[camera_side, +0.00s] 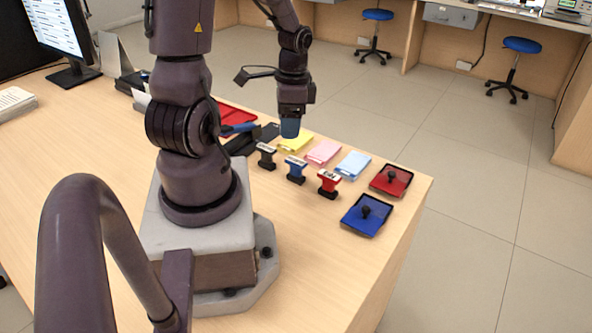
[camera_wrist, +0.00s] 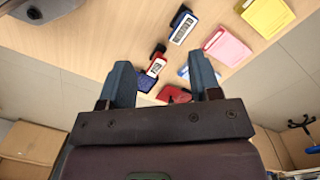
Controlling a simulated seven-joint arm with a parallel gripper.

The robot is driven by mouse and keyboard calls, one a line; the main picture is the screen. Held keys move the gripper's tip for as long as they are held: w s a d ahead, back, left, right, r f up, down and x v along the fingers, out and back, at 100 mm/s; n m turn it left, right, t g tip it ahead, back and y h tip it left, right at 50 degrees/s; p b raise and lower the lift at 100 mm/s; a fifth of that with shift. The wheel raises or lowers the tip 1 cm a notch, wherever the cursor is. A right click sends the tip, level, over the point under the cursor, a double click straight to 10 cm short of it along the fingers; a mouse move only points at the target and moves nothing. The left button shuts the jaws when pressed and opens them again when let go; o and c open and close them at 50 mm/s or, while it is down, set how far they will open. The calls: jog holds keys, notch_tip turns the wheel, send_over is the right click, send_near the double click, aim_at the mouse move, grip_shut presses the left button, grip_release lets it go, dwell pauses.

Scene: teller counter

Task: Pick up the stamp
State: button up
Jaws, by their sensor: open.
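Three stamps stand in a row on the wooden counter in the side view: a black one (camera_side: 266,156), a blue one (camera_side: 296,170) and a red one (camera_side: 328,184). My gripper (camera_side: 290,130) hangs above the counter, pointing down, behind the black and blue stamps and near the yellow pad. In the wrist view my gripper (camera_wrist: 161,72) has its two blue-grey fingers spread, with nothing held between them. The red stamp (camera_wrist: 157,66) shows in the gap beyond the fingers. The blue stamp (camera_wrist: 183,27) shows above it, outside the gap. The black stamp is not clearly seen there.
Yellow (camera_side: 296,140), pink (camera_side: 323,152) and light blue (camera_side: 353,165) pads lie behind the stamps. Red (camera_side: 391,180) and blue (camera_side: 366,214) ink trays with black knobs lie near the right edge. A red tray (camera_side: 238,117) and monitor (camera_side: 62,35) are left.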

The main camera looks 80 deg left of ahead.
jog(key=f+m, duration=0.1)
jog(key=m, duration=0.1)
jog(key=a+f+m, duration=0.1)
jog(key=m, duration=0.1)
jog(key=w+a+f+m, duration=0.1)
jog(key=shift+f+m+t, duration=0.1)
jog(key=shift+m+t, duration=0.3)
jog(key=shift+w+a+m, duration=0.1)
jog(key=shift+w+m, duration=0.1)
jog(key=shift+m, duration=0.7)
send_over(297, 176)
jog(key=f, duration=0.7)
jog(key=shift+s+a, duration=0.25)
jog(key=shift+a, duration=0.15)
jog(key=shift+w+a+f, duration=0.1)
jog(key=shift+w+f, duration=0.1)
jog(key=shift+f, duration=1.3)
jog(key=shift+w+f, duration=0.15)
jog(key=shift+f, duration=1.3)
jog(key=c, duration=1)
